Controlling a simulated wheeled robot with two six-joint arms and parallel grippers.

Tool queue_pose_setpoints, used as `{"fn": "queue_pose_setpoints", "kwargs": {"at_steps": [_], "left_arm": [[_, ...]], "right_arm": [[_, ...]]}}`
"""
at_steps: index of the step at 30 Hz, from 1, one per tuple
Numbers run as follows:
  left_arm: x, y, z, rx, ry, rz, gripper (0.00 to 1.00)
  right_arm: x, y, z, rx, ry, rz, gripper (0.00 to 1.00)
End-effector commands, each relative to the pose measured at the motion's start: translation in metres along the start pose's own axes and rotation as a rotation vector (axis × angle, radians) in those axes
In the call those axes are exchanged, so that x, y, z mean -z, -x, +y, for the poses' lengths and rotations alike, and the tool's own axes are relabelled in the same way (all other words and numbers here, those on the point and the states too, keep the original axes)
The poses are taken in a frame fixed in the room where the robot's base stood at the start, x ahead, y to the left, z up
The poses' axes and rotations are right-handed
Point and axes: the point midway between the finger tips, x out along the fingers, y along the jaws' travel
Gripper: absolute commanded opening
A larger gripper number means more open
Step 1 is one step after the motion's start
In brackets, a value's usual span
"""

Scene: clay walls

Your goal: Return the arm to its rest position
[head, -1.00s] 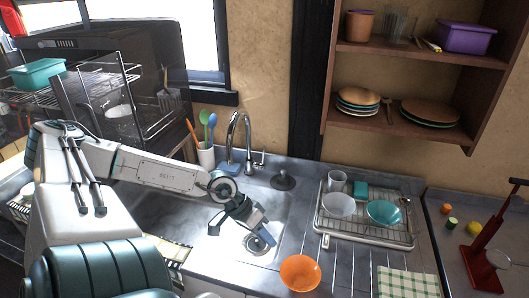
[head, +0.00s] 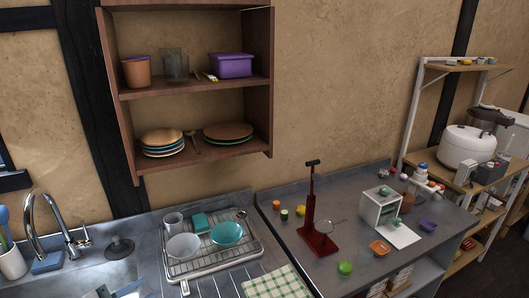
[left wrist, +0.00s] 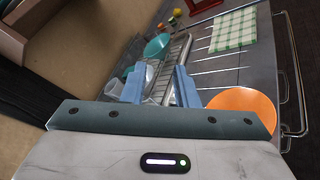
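My left gripper (head: 125,291) shows only in part at the bottom left corner of the head view, over the sink. In the left wrist view, its two blue fingers (left wrist: 160,84) stand apart with nothing held between them. Beyond the fingers are the dish rack (left wrist: 181,50) and an orange bowl (left wrist: 243,104). Most of the left arm is out of the head view. My right gripper is in neither view.
The dish rack (head: 224,262) holds bowls and a cup beside the sink tap (head: 42,217). A red stand (head: 312,225) and a white box-shaped device (head: 380,207) stand on the right counter. A wall shelf (head: 195,84) hangs above.

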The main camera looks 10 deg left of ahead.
Motion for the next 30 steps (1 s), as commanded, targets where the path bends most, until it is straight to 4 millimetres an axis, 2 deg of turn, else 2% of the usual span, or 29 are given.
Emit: {"fn": "queue_pose_setpoints", "kwargs": {"at_steps": [1,4,8,11,12,15,19,20,24,30], "left_arm": [[0.001,0.002,0.005,-0.113,0.231,0.019,0.27],[0.013,0.012,0.015,-0.339,0.717,0.046,0.27],[0.040,0.034,0.007,-0.640,1.339,0.055,0.27],[0.059,0.052,-0.018,-0.885,1.801,0.045,0.27],[0.066,0.060,-0.032,-0.987,1.978,0.038,0.27],[0.074,0.075,-0.072,-1.248,2.369,0.022,0.27],[0.071,0.088,-0.120,-1.550,2.716,0.011,0.27],[0.069,0.091,-0.129,1.544,-2.656,-0.010,0.27],[0.055,0.098,-0.170,1.472,-2.310,-0.011,0.27],[0.026,0.105,-0.218,1.398,-1.897,-0.027,0.27]], "right_arm": [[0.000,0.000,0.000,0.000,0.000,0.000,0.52],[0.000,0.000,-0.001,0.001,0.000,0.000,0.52],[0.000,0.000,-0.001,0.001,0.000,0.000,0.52],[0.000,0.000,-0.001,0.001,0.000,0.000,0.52],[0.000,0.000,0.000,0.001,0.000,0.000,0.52],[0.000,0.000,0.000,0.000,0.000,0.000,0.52],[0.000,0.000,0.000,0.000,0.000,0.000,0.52],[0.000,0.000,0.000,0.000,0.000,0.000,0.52],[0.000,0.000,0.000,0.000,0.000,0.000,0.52],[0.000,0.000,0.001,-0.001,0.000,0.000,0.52]]}}
